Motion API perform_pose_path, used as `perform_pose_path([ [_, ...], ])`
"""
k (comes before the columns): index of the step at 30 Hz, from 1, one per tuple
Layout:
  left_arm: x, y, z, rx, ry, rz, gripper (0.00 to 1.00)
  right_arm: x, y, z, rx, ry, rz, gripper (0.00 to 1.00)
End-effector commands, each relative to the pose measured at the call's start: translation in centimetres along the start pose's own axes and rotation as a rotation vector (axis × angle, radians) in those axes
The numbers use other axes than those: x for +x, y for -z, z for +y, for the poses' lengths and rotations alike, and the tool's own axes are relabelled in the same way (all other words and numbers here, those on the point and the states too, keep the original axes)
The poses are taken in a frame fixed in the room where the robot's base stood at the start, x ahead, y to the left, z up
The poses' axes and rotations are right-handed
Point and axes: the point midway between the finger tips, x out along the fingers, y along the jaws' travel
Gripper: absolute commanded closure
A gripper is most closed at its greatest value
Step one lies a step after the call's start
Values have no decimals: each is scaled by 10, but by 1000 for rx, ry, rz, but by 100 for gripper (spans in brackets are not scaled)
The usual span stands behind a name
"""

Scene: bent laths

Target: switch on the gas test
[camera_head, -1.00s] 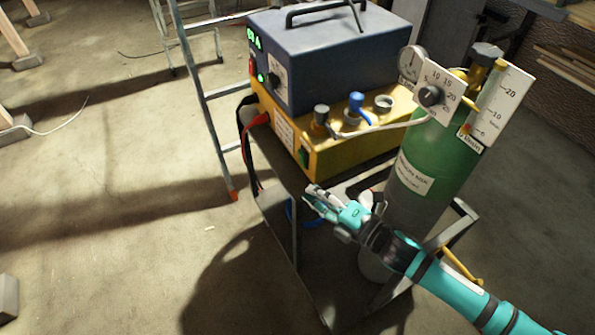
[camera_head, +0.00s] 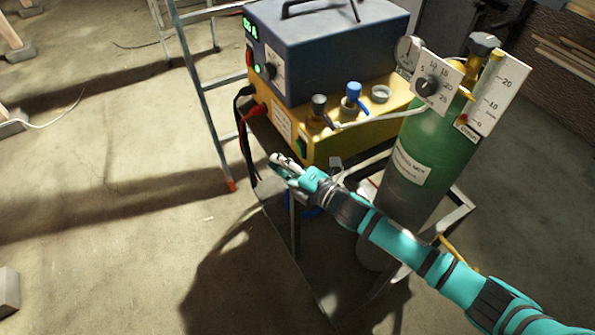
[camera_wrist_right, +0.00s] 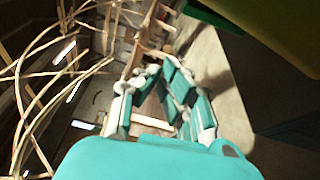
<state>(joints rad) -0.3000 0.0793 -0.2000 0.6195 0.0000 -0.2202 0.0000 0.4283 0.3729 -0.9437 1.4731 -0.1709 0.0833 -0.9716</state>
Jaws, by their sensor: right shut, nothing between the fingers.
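The blue power unit (camera_head: 330,50) sits on the yellow unit (camera_head: 325,148) on a dark cart. The blue unit's end face has a lit green display (camera_head: 251,27), a green light and a round knob (camera_head: 273,63). The yellow unit carries a green switch-like part (camera_head: 301,149) at its near corner; no gas test label is readable. My right gripper (camera_head: 276,164) is shut and empty, just left of and below that corner, seemingly apart from it. It also shows in the right wrist view (camera_wrist_right: 158,78). My left gripper is out of view.
A green gas cylinder (camera_head: 440,150) with gauge and flow scale stands right of the units, behind my right arm. Red and black cables (camera_head: 243,130) hang at the yellow unit's left. A ladder (camera_head: 205,100) stands left; bent laths (camera_wrist_right: 40,90) show in the wrist view.

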Motion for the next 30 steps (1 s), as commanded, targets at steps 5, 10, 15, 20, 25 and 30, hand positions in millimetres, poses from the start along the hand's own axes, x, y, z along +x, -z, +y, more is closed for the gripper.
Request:
perform_pose_path([
  [5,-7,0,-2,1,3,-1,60,-12,-28,0,-3,3,-2,100],
  [10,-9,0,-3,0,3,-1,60,-15,-37,0,-2,1,-1,100],
  [15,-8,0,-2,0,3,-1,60,-16,-38,0,-1,1,-1,100],
  [20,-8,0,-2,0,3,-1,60,-16,-38,0,-1,1,-1,100],
  [25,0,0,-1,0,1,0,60,-19,-47,-2,87,-30,-4,100],
  [30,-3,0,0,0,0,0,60,-19,-48,0,98,-32,-5,100],
])
